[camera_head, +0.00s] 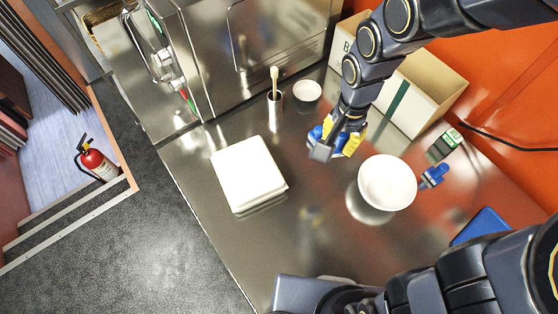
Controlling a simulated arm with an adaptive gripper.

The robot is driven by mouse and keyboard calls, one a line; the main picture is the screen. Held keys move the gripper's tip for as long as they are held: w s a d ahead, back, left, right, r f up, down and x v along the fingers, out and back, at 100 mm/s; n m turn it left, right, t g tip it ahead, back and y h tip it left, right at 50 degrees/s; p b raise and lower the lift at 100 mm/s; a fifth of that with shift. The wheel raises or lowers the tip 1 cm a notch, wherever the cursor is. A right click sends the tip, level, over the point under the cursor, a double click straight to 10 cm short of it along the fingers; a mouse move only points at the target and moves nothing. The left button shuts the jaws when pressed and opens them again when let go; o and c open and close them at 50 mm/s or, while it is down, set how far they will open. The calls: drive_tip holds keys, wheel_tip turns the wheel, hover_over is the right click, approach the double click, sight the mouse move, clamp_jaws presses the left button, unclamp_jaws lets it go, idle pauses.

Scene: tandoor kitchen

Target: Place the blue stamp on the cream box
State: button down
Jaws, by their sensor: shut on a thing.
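My gripper (335,140), with yellow fingers, is above the steel counter between the flat pale box and the white bowl. It is shut on a small blue thing with a grey part, which looks like the blue stamp (317,135); the fingers hide part of it. A flat, closed cream-white box (248,173) lies on the counter to the left of my gripper, its top bare. A taller open cream box (403,103) with a dark green stripe stands at the back right, behind my gripper. I cannot tell which box the task names.
A white bowl (387,182) stands right of my gripper. Another small blue object (434,176) and a dark green box (443,146) lie beyond it. A steel cup with a brush (275,103) and a small white dish (307,90) stand behind. The front middle counter is clear.

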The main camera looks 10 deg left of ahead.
drive_tip(key=s+a+r+n, duration=0.1)
drive_tip(key=s+a+n, duration=0.5)
drive_tip(key=s+a, duration=0.45)
hover_over(247, 167)
drive_tip(key=f, duration=0.9)
drive_tip(key=shift+s+d, duration=0.15)
drive_tip(key=shift+s, duration=0.15)
drive_tip(key=shift+w+a+f, duration=0.2)
drive_tip(key=shift+w+f, duration=0.05)
drive_tip(key=shift+f, duration=0.1)
drive_tip(key=shift+w+f, duration=0.1)
drive_tip(key=shift+f, duration=1.45)
drive_tip(key=shift+f, duration=0.1)
drive_tip(key=c, duration=1)
unclamp_jaws()
